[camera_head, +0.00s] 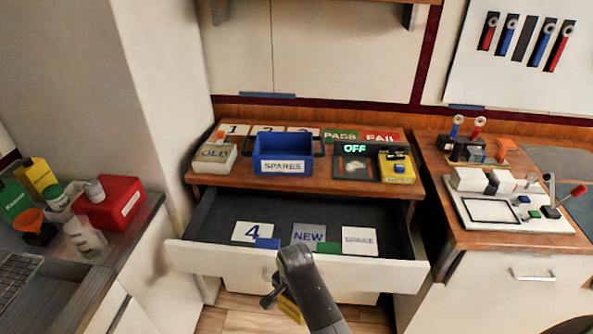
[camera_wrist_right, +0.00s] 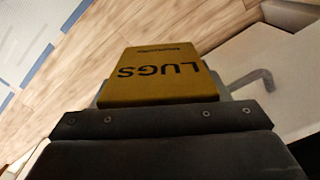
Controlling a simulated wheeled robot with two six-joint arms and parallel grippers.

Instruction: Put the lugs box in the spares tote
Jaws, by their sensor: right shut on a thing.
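The lugs box (camera_wrist_right: 150,75) is dark yellow with LUGS printed on it, upside down in the right wrist view. My right gripper (camera_wrist_right: 155,118) is shut on it. In the head view a yellow part of the lugs box (camera_head: 290,309) shows low in front of the open drawer, partly hidden by my dark right arm. The spares tote (camera_head: 283,167) is a blue open bin labelled SPARES on the cabinet top, behind and above the drawer. The lugs box is well apart from it. What lies inside the tote cannot be told. My left gripper is not in view.
The open drawer (camera_head: 205,258) holds cards marked 4, NEW and SPARE. An OLD box (camera_head: 214,157) stands left of the tote. A tester panel marked OFF (camera_head: 355,165) and a yellow device (camera_head: 397,168) stand right. A red box (camera_head: 110,203) is on the left counter.

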